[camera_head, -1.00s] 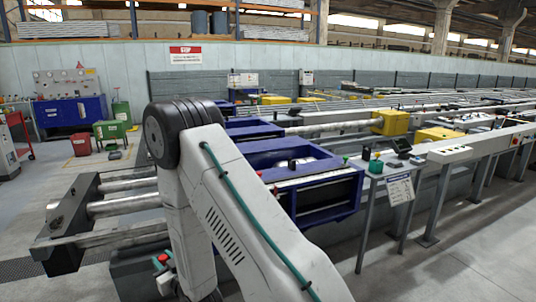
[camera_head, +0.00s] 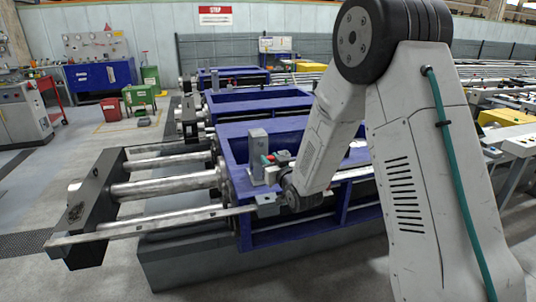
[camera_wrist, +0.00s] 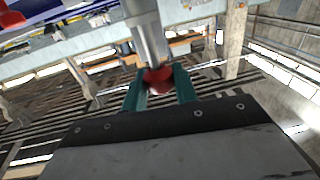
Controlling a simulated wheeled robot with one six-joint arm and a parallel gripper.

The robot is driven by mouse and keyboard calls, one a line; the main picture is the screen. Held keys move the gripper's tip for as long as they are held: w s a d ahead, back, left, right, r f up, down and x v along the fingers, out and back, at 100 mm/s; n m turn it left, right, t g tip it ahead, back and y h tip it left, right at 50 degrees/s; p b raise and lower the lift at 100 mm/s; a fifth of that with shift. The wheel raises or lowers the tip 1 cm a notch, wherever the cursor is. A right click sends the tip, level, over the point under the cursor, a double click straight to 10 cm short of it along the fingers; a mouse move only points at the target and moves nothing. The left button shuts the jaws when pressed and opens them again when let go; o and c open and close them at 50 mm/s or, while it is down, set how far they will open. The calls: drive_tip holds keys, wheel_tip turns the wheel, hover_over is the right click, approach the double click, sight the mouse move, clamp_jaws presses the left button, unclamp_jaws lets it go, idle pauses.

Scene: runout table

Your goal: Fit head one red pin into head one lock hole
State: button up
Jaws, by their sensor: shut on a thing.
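The red pin (camera_wrist: 158,80) is held by its red knob between the teal fingers of my gripper (camera_wrist: 160,88) in the wrist view. A thick grey metal shaft (camera_wrist: 150,42) extends from the knob toward the top of that view. In the head view my gripper (camera_head: 272,160) is at the near end of the blue machine head (camera_head: 236,150), and a small red spot of the pin (camera_head: 267,158) shows there. A grey upright block (camera_head: 258,141) stands beside it. I cannot make out the lock hole, nor whether the pin touches anything.
Steel rods (camera_head: 165,187) run from the blue head to a dark end block (camera_head: 88,200) at the left. A second blue head (camera_head: 235,78) lies behind. A blue cabinet (camera_head: 100,77) and green box (camera_head: 139,98) stand back left. The floor at left is open.

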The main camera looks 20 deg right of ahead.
drive_tip(key=shift+w+a+r+y, duration=0.15)
drive_tip(key=shift+w+r+y, duration=0.25)
drive_tip(key=shift+w+r, duration=0.35)
drive_tip(key=shift+w+a+f+n, duration=0.1)
drive_tip(key=shift+w+a+n, duration=0.05)
drive_tip(key=shift+w+n, duration=0.15)
drive_tip(key=shift+s, duration=0.2)
drive_tip(key=shift+f, duration=2.95)
drive_tip(key=shift+f, duration=2.8)
